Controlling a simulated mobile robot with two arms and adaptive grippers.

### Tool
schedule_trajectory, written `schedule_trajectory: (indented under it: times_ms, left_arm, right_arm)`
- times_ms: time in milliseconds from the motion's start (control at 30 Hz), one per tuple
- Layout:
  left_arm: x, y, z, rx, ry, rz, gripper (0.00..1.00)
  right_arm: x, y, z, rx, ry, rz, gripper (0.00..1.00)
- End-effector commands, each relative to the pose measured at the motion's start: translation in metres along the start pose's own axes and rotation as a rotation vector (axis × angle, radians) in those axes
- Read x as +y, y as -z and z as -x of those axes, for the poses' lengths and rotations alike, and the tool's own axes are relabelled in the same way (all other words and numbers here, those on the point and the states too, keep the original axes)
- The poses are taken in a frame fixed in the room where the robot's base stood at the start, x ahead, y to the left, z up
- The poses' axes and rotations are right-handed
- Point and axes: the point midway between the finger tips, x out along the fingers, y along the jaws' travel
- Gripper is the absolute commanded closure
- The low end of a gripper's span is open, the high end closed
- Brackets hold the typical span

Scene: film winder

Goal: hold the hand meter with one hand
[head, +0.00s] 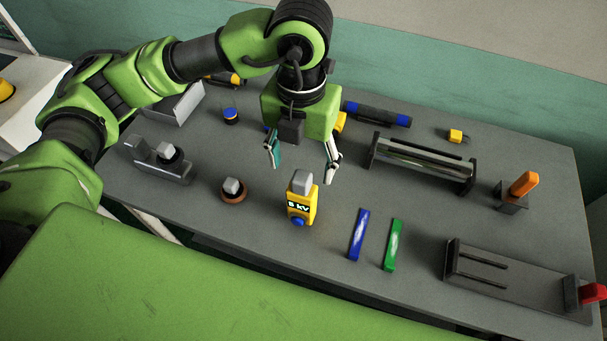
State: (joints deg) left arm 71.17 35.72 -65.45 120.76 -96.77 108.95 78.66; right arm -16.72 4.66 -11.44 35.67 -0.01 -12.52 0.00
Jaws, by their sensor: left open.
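The hand meter (300,201) is a small yellow device with a grey top, a dark display reading "5 kV" or similar, and a blue knob low on its front. It stands upright on the grey table, near the middle of the front edge. My left gripper (303,169) points down with its two fingers spread wide, open and empty. In the picture it is just above and behind the meter, and I see no contact. My right gripper is not in view.
Blue (358,234) and green (394,244) strips lie right of the meter. A brown round base with a grey block (233,189) is to its left. A metal roller on a stand (423,162) is behind right. A slotted dark fixture (503,276) fills the front right.

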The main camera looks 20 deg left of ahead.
Motion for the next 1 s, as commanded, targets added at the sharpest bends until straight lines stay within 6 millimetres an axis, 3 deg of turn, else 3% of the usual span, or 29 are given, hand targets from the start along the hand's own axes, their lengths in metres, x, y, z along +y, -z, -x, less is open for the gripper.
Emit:
schedule_trajectory:
  times_ms: [200, 333, 500, 700, 1000]
  left_arm:
    - [0.000, 0.002, -0.042, 0.007, -0.001, 0.001, 0.39]
    - [0.000, 0.001, -0.067, 0.005, 0.000, 0.001, 0.39]
    - [0.000, 0.001, -0.093, 0.005, 0.000, 0.001, 0.39]
    - [0.000, 0.001, -0.110, 0.002, 0.000, 0.000, 0.39]
    - [0.000, 0.000, -0.113, 0.000, 0.001, 0.000, 0.39]
  right_arm:
    - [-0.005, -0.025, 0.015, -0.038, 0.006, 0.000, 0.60]
    - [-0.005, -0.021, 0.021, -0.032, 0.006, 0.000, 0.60]
    - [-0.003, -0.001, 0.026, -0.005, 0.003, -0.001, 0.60]
    - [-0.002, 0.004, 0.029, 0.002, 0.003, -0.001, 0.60]
    - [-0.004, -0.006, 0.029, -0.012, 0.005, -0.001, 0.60]
